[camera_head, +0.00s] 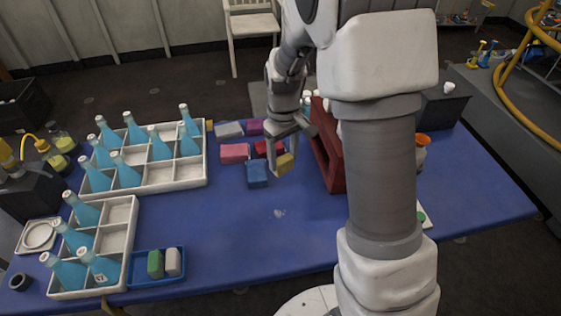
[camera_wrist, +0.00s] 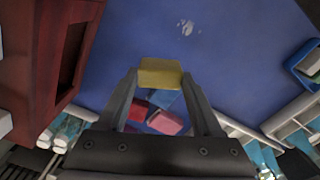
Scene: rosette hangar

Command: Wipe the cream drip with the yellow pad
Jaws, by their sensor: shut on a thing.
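The yellow pad (camera_head: 285,163) is held between the fingertips of my gripper (camera_head: 282,150), above the blue table. It also shows in the wrist view (camera_wrist: 160,73), gripped between both fingers. The cream drip (camera_head: 279,213) is a small pale smear on the blue tabletop, nearer the front than the pad. In the wrist view the drip (camera_wrist: 186,27) lies beyond the pad, slightly to the right. The pad is apart from the drip.
A dark red box (camera_head: 328,160) stands just right of my gripper. Blue, pink, red and grey pads (camera_head: 257,174) lie behind and left of it. White crates (camera_head: 160,178) with blue bottles stand at left. A blue tray (camera_head: 143,284) holds green and grey pads. Table around the drip is clear.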

